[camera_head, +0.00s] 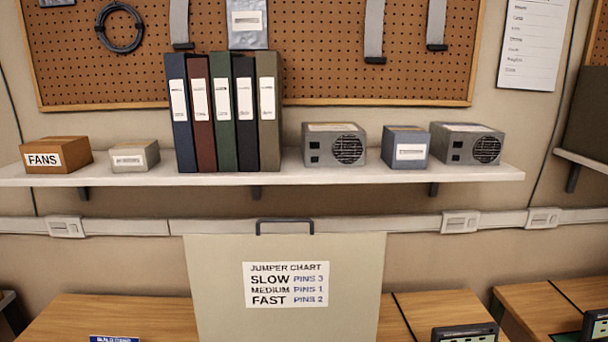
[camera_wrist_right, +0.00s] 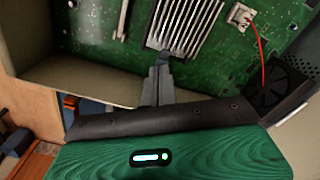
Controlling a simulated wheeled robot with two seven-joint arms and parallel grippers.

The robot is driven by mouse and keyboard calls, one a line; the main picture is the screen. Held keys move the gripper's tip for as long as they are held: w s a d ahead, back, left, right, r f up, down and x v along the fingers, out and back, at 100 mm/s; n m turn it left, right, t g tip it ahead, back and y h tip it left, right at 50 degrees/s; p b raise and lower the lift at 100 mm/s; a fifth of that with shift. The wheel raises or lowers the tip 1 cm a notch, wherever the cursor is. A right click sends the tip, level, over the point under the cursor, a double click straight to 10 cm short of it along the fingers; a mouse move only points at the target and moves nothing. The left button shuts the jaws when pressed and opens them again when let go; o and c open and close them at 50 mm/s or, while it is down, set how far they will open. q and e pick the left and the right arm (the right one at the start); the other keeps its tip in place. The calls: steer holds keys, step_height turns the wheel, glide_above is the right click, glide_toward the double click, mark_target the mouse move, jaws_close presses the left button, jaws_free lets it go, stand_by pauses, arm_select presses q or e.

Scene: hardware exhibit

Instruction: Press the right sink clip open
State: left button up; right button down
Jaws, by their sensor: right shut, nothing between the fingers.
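In the right wrist view a finned metal heat sink (camera_wrist_right: 188,24) sits on a green circuit board (camera_wrist_right: 95,58). My right gripper (camera_wrist_right: 162,66) is shut and empty, with its fingertips at the near edge of the heat sink. I cannot tell whether the tips touch it. A small pale metal piece (camera_wrist_right: 121,22) stands on the board left of the fins. I cannot make out the right sink clip for certain, and the fingers cover part of that edge. My left gripper is not in view, and neither gripper shows in the head view.
A white connector (camera_wrist_right: 241,17) with a red wire and a dark round fan (camera_wrist_right: 276,88) lie right of the heat sink. The case wall (camera_wrist_right: 80,80) borders the board. The head view shows an upright panel (camera_head: 220,300) with a jumper chart (camera_head: 286,285), below a loaded shelf (camera_head: 300,175).

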stand_by(0.5)
steer(key=shift+r+p, duration=1.45)
steer(key=shift+r, duration=2.05)
steer(key=shift+f, duration=0.1)
